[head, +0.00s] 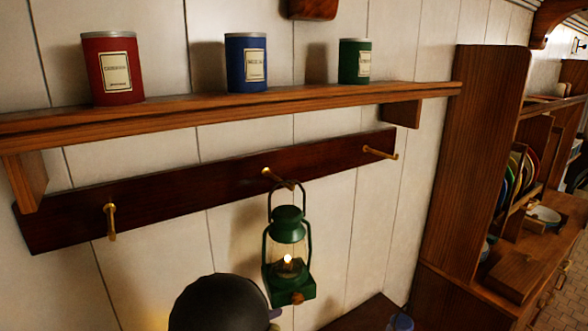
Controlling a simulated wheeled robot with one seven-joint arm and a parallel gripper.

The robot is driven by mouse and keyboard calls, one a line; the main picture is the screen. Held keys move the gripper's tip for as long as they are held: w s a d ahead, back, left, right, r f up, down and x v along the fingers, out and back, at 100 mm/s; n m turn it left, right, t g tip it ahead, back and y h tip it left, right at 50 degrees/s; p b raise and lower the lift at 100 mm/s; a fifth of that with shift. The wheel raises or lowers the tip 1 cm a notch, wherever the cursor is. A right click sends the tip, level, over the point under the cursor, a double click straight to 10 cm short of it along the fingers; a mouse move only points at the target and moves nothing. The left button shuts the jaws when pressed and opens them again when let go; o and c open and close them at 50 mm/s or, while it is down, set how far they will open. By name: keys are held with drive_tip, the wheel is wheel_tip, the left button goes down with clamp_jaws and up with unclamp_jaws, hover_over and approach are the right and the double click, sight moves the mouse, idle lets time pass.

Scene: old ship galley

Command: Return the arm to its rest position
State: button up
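My gripper is not clearly visible in the head view. A dark rounded shape at the bottom edge, left of the lantern, hides part of the wall; I cannot tell whether it belongs to my arm. A green lantern (287,239) with a lit flame hangs by its wire handle at the middle brass hook (272,174) of a dark wooden rail (200,188). Nothing is seen holding the lantern. The left hook (111,222) and right hook (381,153) are empty.
A wooden shelf (200,105) above the rail bears a red tin (112,70), a blue tin (246,63) and a green tin (354,62). A wooden cabinet (470,160) with plates (514,180) stands at right. A dark surface (360,314) shows below the lantern.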

drive_tip(key=s+d+f+m+g+y+p, duration=0.1)
drive_tip(key=s+d+m+g+y, duration=0.1)
drive_tip(key=s+d+m+g, duration=0.35)
drive_tip(key=s+d+f+m+g+y+p, duration=0.1)
drive_tip(key=s+d+m+g, duration=0.25)
drive_tip(key=d+m, duration=0.4)
drive_tip(key=s+d+r+m+y+p, duration=0.1)
drive_tip(key=s+d+r+m+y, duration=0.1)
drive_tip(key=m, duration=0.5)
drive_tip(key=s+d+r+m+t+y+p, duration=0.1)
drive_tip(key=s+d+r+m+y, duration=0.1)
drive_tip(key=s+r+m+y, duration=0.2)
wheel_tip(320, 180, up, 2)
drive_tip(key=m+y, duration=0.2)
drive_tip(key=m, duration=0.2)
drive_tip(key=shift+t, duration=0.3)
drive_tip(key=b+x, duration=0.2)
drive_tip(key=s+b+x, duration=0.1)
drive_tip(key=b+x, duration=0.1)
drive_tip(key=shift+f+b, duration=0.35)
drive_tip(key=shift+f, duration=0.15)
